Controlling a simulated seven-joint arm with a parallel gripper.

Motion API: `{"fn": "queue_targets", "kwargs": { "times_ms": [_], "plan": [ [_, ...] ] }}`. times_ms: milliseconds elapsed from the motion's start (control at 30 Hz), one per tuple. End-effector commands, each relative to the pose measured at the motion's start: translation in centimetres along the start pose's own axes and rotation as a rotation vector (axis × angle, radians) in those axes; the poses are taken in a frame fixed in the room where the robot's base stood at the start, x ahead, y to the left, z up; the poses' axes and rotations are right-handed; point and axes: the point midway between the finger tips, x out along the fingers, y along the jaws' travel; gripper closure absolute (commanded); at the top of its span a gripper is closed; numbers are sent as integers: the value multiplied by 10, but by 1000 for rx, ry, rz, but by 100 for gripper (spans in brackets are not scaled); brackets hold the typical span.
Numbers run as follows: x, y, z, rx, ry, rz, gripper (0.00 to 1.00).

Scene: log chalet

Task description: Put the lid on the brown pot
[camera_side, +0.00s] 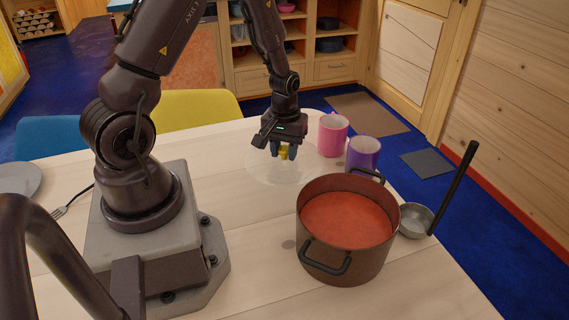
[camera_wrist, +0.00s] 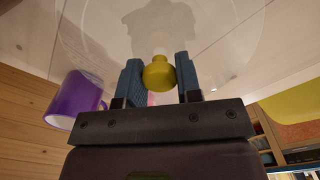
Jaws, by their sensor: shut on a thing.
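The brown pot (camera_side: 311,256) stands upright on the table with its top open, and its inside shows a reddish-orange fill. The lid (camera_side: 262,174) is a clear glass disc with a yellow knob, behind and left of the pot in the side view. My gripper (camera_side: 283,152) is above the lid, its blue fingers shut on the yellow knob. In the wrist view my gripper (camera_wrist: 159,80) has the knob (camera_wrist: 158,73) between its fingers, with the clear lid (camera_wrist: 215,45) spread beyond. I cannot tell whether the lid touches the table.
A ladle (camera_side: 416,220) with a tall black handle is right of the pot. A plate (camera_side: 20,180) and fork (camera_side: 66,205) lie at left.

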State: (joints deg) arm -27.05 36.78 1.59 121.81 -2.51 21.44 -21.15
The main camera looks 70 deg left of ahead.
Motion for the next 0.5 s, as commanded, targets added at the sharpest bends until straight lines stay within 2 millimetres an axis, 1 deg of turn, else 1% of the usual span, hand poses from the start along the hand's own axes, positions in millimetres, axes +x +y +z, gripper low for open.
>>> {"fn": "queue_targets", "kwargs": {
  "times_ms": [33, 267, 367, 500],
  "plan": [
    [-11, 1, -1, 1, 6, 2, 100],
    [-47, 1, -2, 0, 6, 3, 100],
    [-71, 1, -2, 0, 9, 5, 100],
    [-113, 1, -2, 0, 11, 6, 100]
  ]
}}
